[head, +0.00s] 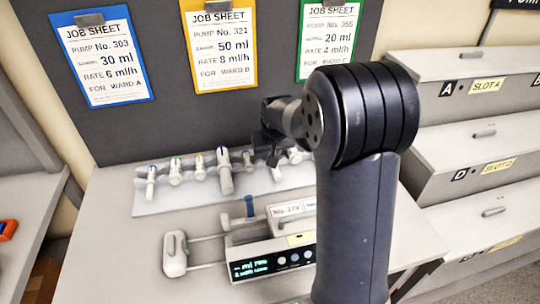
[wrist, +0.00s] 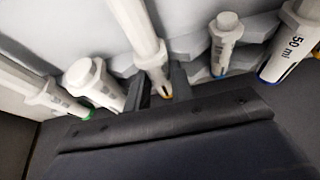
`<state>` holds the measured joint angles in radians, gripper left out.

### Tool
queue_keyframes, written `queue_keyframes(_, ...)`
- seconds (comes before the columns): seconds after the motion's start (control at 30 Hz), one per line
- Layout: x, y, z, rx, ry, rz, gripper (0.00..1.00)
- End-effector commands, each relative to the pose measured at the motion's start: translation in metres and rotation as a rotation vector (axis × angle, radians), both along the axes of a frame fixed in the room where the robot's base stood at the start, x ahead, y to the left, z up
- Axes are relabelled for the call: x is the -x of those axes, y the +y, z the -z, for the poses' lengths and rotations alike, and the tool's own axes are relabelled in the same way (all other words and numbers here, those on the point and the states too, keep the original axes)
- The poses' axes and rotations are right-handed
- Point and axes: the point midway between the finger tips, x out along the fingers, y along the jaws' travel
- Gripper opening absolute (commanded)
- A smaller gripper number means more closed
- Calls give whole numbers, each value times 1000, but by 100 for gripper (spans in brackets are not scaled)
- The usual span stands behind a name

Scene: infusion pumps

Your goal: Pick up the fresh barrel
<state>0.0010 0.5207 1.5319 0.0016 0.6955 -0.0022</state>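Several white syringe barrels stand in a row on a pale rack (head: 165,207) on the bench. In the wrist view, a long white barrel with a yellow-orange tip (wrist: 143,38) comes down between the two grey fingers of my gripper (wrist: 160,88). The fingers are apart, one on each side of it, and I see no clear grip. To its right are a short barrel with a blue tip (wrist: 224,42) and one marked 50 ml (wrist: 290,42). To its left is one with a green tip (wrist: 93,85). In the head view my gripper (head: 272,148) is at the rack's right part.
An infusion pump (head: 270,260) with a lit display stands in front of the rack, with a pale pusher (head: 175,254) at its left. Job sheets for 30 ml (head: 103,58), 50 ml (head: 220,45) and 20 ml (head: 328,40) hang behind. Slotted drawers (head: 480,145) stand at the right.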

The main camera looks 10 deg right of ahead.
Motion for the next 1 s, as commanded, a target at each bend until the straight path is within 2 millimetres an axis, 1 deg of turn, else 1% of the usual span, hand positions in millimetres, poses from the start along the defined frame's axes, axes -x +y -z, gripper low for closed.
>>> queue_keyframes(0.03, 0, 0, 0, 0, 0, 0, 18)
queue_keyframes(0.2, 0, 0, 0, 0, 0, 0, 4)
queue_keyframes(0.33, 0, 0, 0, 0, 0, 0, 3)
queue_keyframes(0.6, 0, 0, 0, 0, 0, 0, 8)
queue_keyframes(0.9, 0, 0, 0, 0, 0, 0, 9)
queue_keyframes(1.0, 0, 0, -5, 0, -2, 0, 9)
